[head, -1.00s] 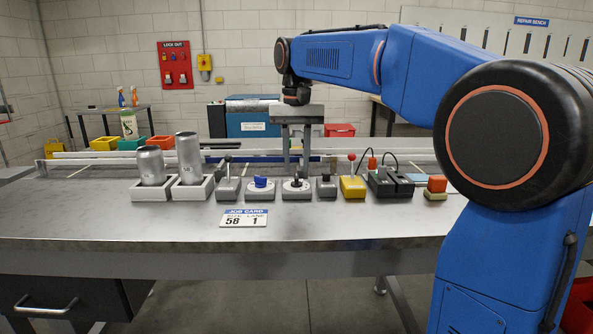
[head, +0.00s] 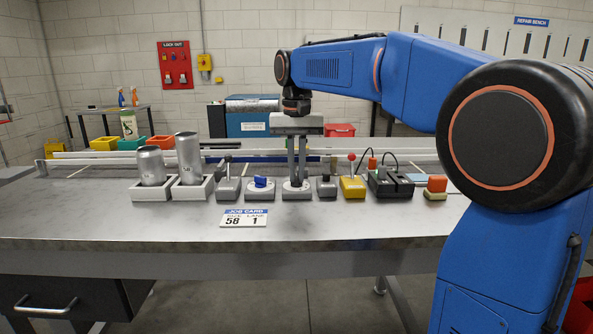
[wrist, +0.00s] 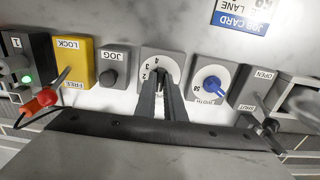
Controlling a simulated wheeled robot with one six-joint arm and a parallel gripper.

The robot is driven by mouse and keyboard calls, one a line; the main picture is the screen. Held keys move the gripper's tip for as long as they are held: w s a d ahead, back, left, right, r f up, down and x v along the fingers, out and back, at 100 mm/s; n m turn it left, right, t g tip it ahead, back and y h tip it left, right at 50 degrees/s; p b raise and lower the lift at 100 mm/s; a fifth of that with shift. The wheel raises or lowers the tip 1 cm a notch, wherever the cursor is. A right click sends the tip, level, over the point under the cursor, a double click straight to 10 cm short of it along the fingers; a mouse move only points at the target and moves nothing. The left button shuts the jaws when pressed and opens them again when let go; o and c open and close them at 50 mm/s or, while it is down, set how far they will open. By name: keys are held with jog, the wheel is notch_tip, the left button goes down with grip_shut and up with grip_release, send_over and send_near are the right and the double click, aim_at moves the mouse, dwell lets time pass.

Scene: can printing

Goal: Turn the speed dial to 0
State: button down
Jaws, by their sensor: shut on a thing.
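The speed dial (head: 297,195) is a grey box with a round white numbered face, in the middle of the control row on the bench. It also shows in the wrist view (wrist: 161,67), with the numbers 2, 3 and 4 readable. My gripper (head: 296,180) points straight down over the dial, its two fingers close together. In the wrist view the fingertips (wrist: 160,90) are shut on the dial's dark knob. The fingers hide most of the knob and the lower part of the scale, so its setting cannot be read.
The blue WIDTH dial (wrist: 211,86) and the JOG button box (wrist: 114,70) stand close on either side. A yellow LOCK/FREE lever box (head: 352,187) is farther right. Two cans in trays (head: 192,190) stand left. The bench front is clear around the job card (head: 244,218).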

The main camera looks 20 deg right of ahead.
jog(key=shift+n, duration=0.3)
jog(key=n, duration=0.3)
jog(key=shift+n, duration=0.3)
jog(key=n, duration=0.3)
jog(key=shift+n, duration=0.3)
jog(key=n, duration=0.4)
jog(key=shift+n, duration=2)
jog(key=c, duration=1.8)
grip_release()
jog(key=shift+d, duration=0.1)
jog(key=shift+c, duration=0.2)
